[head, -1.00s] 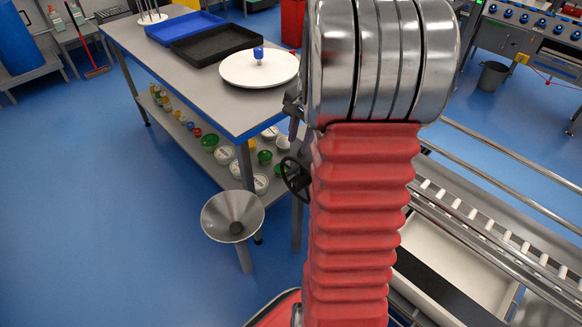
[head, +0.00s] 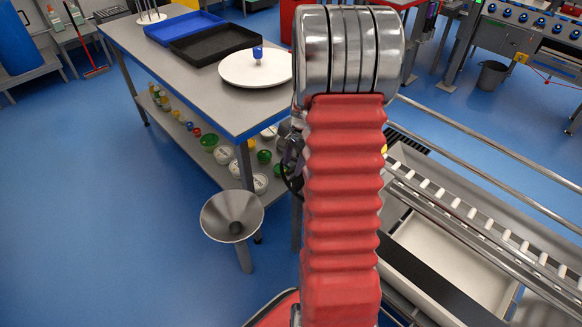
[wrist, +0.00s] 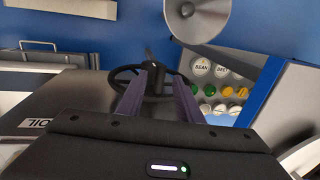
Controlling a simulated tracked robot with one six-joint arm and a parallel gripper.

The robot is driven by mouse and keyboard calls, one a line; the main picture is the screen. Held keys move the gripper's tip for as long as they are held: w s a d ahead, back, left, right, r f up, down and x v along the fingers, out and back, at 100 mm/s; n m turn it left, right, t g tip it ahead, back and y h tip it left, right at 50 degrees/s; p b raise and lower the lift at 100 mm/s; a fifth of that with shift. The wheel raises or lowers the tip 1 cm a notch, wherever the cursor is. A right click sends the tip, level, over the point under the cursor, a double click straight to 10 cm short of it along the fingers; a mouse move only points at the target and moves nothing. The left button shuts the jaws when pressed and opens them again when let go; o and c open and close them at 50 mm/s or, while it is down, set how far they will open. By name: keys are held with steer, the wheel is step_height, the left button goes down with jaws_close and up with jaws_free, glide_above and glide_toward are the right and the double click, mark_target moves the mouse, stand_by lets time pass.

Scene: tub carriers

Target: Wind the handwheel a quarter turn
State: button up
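The handwheel is a black spoked ring. In the head view only the left part of its rim (head: 286,181) shows beside my red arm. In the wrist view the handwheel (wrist: 118,76) is just beyond my fingers, with a dark handle standing up near its middle. My gripper (wrist: 163,76) has two purple-grey fingers standing apart, their tips in front of the wheel's hub area. I see a gap between them and cannot tell whether they touch the wheel. In the head view my arm hides most of the gripper.
A steel funnel (head: 232,215) stands left of the wheel. A workbench (head: 205,75) with trays and a round white board (head: 256,68) is behind, with tubs on its lower shelf. A roller conveyor (head: 470,215) lies to the right. Blue floor is clear at left.

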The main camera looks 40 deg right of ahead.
steer(key=shift+w+f, duration=0.2)
steer(key=shift+f, duration=0.75)
steer(key=shift+c, duration=0.4)
jaws_close()
steer(key=shift+a, duration=0.2)
steer(key=shift+d, duration=0.15)
